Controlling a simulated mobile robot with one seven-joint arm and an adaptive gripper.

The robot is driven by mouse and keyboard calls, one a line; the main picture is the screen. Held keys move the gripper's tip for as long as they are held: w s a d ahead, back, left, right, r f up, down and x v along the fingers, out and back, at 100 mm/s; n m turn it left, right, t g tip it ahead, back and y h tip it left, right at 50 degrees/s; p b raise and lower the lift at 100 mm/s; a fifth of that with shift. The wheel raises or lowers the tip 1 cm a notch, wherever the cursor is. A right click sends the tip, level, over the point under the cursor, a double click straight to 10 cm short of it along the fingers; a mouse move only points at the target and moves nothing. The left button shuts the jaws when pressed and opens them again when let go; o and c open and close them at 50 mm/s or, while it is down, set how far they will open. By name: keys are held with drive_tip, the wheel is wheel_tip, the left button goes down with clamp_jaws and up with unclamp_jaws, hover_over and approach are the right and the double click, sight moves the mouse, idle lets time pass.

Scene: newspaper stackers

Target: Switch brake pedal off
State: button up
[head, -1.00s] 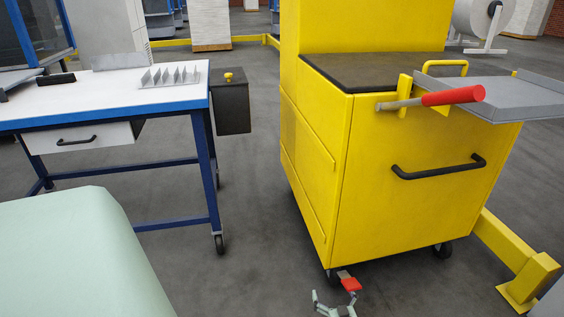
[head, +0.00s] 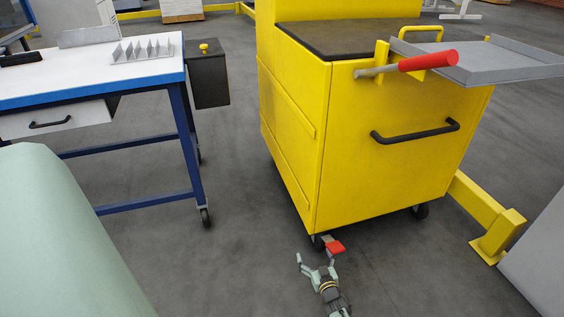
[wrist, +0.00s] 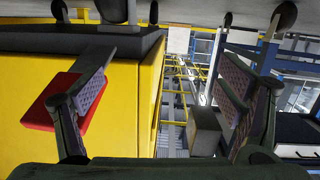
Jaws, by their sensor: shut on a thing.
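The red brake pedal (head: 335,248) sticks out low at the front caster of the yellow cart (head: 390,150), close to the floor. My gripper (head: 317,259) is down at the pedal, its fingers standing apart. In the wrist view the red pedal (wrist: 50,103) and its grey lever lie at the left finger, which covers part of them. The right finger is well clear of the pedal there, and a gap shows between the fingers. My gripper bears on the pedal, but the exact contact is hidden behind the left finger.
A blue-framed table (head: 100,73) with a drawer and dark box (head: 208,80) stands at the left. A pale green rounded surface (head: 60,240) fills the lower left. A yellow floor rail (head: 478,207) runs right of the cart. Grey floor between table and cart is free.

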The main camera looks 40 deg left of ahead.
drive_tip(key=s+d+r+p, duration=0.5)
drive_tip(key=d+p, duration=0.3)
drive_tip(key=p, duration=0.3)
drive_tip(key=shift+d+r+p, duration=0.3)
drive_tip(key=shift+d+r, duration=0.05)
drive_tip(key=shift+r, duration=0.5)
drive_tip(key=shift+s, duration=0.15)
idle(0.6)
